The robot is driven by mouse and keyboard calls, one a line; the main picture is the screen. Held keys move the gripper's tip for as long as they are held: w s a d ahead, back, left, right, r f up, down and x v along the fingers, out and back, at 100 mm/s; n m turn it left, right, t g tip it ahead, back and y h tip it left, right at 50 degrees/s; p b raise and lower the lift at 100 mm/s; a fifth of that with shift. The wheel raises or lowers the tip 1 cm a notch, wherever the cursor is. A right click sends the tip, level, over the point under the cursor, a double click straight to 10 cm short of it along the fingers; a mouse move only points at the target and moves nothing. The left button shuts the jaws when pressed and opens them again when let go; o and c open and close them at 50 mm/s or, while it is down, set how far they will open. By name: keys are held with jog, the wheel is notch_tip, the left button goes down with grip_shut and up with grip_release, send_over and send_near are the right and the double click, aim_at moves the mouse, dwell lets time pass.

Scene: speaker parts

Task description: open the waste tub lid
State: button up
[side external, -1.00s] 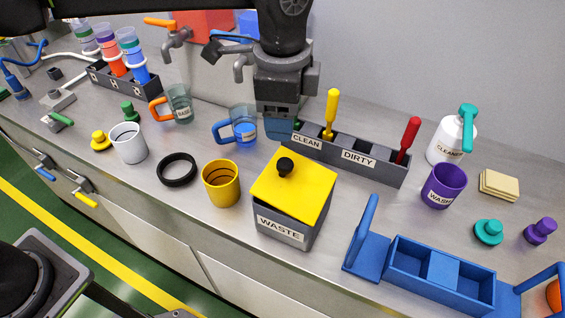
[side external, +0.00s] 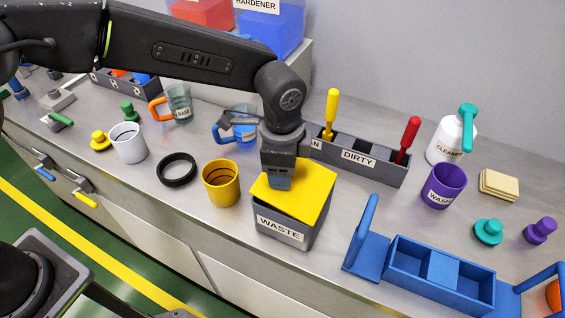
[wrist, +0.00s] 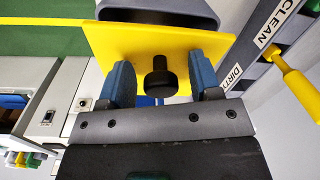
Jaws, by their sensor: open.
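The waste tub (side external: 283,228) is a grey box labelled WASTE on the bench. Its yellow lid (side external: 312,195) lies on top; a dark grey opening of the tub shows past the lid's edge in the wrist view. The lid's black knob (wrist: 160,77) stands between my two blue fingers in the wrist view, with a gap on each side. My gripper (wrist: 163,84) is open and points down over the lid. In the side view my gripper (side external: 278,186) hides the knob.
A yellow mug (side external: 221,184) stands just left of the tub. The CLEAN/DIRTY rack (side external: 385,170) with yellow and red-handled tools is behind it. A blue tray (side external: 440,272) lies to the right. A purple cup (side external: 443,187) and a cleaner bottle (side external: 447,143) stand farther right.

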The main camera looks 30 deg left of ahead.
jog(key=shift+c, duration=0.5)
grip_shut()
